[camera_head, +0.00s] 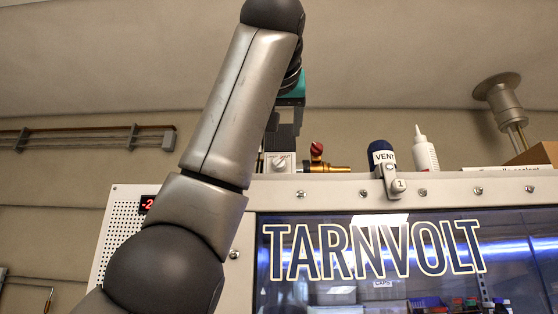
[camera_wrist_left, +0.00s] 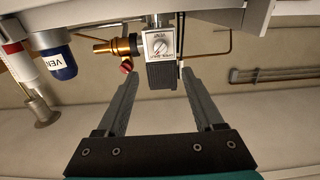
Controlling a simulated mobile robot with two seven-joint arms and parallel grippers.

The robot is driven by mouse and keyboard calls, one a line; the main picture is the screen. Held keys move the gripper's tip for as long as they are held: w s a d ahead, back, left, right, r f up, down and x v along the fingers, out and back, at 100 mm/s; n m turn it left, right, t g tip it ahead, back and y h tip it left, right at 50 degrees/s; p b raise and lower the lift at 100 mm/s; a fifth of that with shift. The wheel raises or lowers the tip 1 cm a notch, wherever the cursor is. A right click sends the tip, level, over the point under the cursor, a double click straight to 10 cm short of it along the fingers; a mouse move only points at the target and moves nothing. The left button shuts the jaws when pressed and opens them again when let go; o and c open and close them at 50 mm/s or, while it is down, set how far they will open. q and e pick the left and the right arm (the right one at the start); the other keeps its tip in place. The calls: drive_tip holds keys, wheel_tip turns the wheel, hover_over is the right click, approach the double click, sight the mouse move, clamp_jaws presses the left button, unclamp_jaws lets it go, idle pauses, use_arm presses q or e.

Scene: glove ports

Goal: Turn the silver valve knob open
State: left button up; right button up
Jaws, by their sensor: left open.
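The silver valve knob (camera_wrist_left: 158,44) is a round, light dial with a dark pointer line, on the face of a small block beside a brass fitting. In the left wrist view it lies beyond the fingertips, between their lines. In the head view the knob (camera_head: 279,163) shows low on its pale block at the top of the cabinet. My left gripper (camera_wrist_left: 161,76) is open and empty, one finger to each side of the block. In the head view the left gripper (camera_head: 284,135) is above the knob, partly hidden by my arm. My right gripper is not in view.
A brass fitting with a red knob (camera_head: 317,150) stands right of the valve. A blue-capped VENT cylinder (camera_head: 381,155) and a white bottle (camera_head: 425,155) are farther right. The TARNVOLT cabinet window (camera_head: 400,285) is below. A thin pipe (camera_wrist_left: 215,53) runs beside the block.

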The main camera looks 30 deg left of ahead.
sight(279, 160)
use_arm(q)
drive_tip(key=p+x, duration=0.1)
drive_tip(key=x, duration=0.2)
drive_tip(key=shift+w+a+r, duration=0.1)
drive_tip(key=shift+w+a, duration=0.05)
drive_tip(key=shift+a, duration=0.1)
drive_tip(key=p+x, duration=0.3)
drive_tip(key=x, duration=0.5)
drive_tip(key=shift+w+a+p, duration=0.1)
drive_tip(key=shift+w+p, duration=0.05)
drive_tip(key=shift+p, duration=0.25)
drive_tip(key=shift+w+a+p, duration=0.3)
drive_tip(key=shift+w+a, duration=0.05)
drive_tip(key=shift+w, duration=0.25)
drive_tip(key=shift+w+a, duration=0.1)
drive_tip(key=shift+w, duration=0.05)
clamp_jaws()
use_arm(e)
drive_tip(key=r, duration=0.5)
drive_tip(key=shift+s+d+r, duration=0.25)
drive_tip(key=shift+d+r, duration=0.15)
